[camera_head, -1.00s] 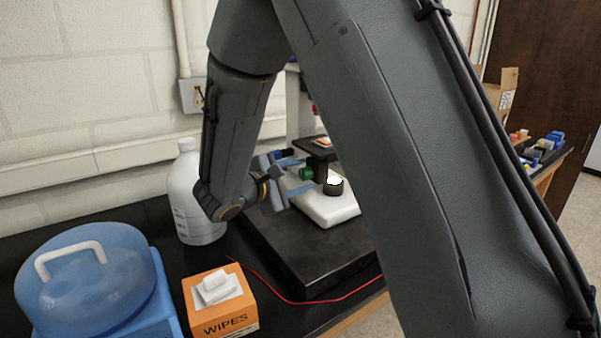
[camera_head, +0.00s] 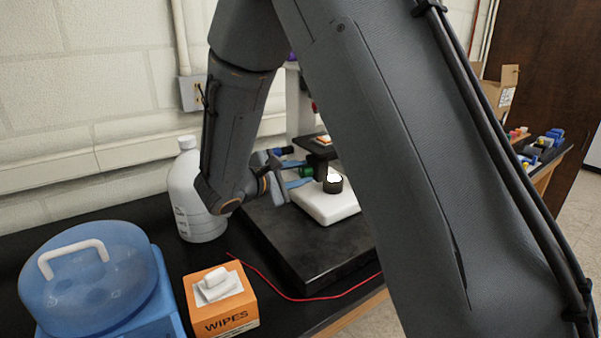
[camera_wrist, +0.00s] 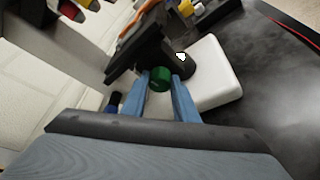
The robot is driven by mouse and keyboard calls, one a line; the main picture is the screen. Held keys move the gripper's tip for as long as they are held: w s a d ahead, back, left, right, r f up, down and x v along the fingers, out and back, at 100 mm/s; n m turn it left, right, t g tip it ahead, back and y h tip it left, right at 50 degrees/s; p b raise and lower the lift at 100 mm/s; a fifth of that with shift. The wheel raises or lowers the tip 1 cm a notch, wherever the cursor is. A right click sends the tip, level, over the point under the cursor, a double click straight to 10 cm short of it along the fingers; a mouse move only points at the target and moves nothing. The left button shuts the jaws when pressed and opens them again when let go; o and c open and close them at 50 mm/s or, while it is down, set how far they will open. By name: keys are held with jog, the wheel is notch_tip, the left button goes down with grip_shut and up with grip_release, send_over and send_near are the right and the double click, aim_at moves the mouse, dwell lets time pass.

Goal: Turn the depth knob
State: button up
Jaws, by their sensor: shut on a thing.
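A green knob (camera_wrist: 160,78) sits on the side of a microscope-like instrument, below its dark stage (camera_wrist: 138,55). In the wrist view the two blue fingers of my gripper (camera_wrist: 161,90) stand on either side of the green knob, shut on it. In the head view my gripper (camera_head: 296,173) reaches the green knob (camera_head: 306,172) from the left, and the fingers partly cover it. A blue knob with a dark end (camera_wrist: 114,102) shows left of the fingers in the wrist view. I cannot tell which knob is labelled depth.
The instrument's white base (camera_head: 328,207) stands on a black slab (camera_head: 310,258). A white bottle (camera_head: 193,200) is close to my wrist. A wipes box (camera_head: 222,308), a blue domed container (camera_head: 90,275) and a red cable (camera_head: 290,296) lie nearer.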

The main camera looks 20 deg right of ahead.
jog(key=n+g+p, duration=0.1)
jog(key=n+p, duration=0.1)
jog(key=shift+w+r+n+g, duration=0.1)
jog(key=shift+r+n+g, duration=0.05)
jog(key=shift+n+g, duration=0.2)
jog(key=shift+w+n+g+p, duration=0.1)
jog(key=shift+n+g+p, duration=0.75)
jog(key=shift+n+p, duration=0.4)
jog(key=o, duration=1.1)
jog(key=shift+c, duration=0.2)
jog(key=shift+a, duration=0.1)
jog(key=b+v, duration=0.3)
jog(key=v, duration=0.4)
jog(key=shift+a, duration=0.35)
